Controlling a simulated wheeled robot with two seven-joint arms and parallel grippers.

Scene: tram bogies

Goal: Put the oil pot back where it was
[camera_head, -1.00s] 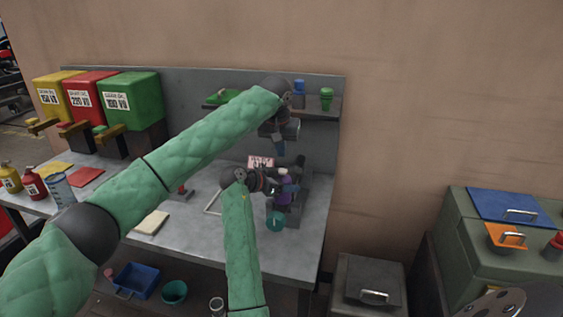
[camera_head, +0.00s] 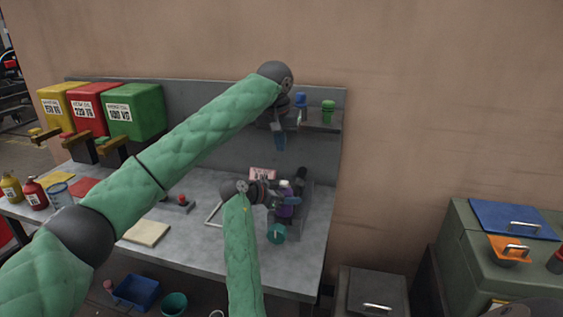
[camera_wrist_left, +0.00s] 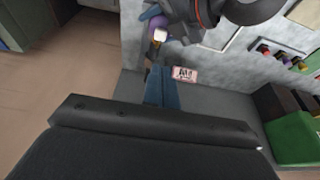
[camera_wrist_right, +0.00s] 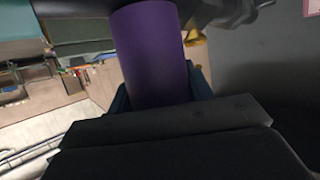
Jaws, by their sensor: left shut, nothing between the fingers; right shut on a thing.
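The purple pot (camera_head: 286,207) with a white cap is held by my right gripper (camera_head: 283,203) above the right end of the bench. Its purple side (camera_wrist_right: 150,55) fills the middle of the right wrist view between the fingers. My left gripper (camera_head: 280,143) is shut and empty, in front of the back panel, just below shelf height and above the purple pot. In the left wrist view its blue fingers (camera_wrist_left: 162,85) are together, apart from the purple pot (camera_wrist_left: 155,22) beyond them. My left arm hides part of the shelf (camera_head: 322,122).
A blue pot (camera_head: 300,100) and a green pot (camera_head: 328,109) stand on the shelf. A pink-white label (camera_head: 262,174) is behind my right gripper. A teal round piece (camera_head: 277,234) sits near the bench's front right. The middle of the bench (camera_head: 195,238) has clear room.

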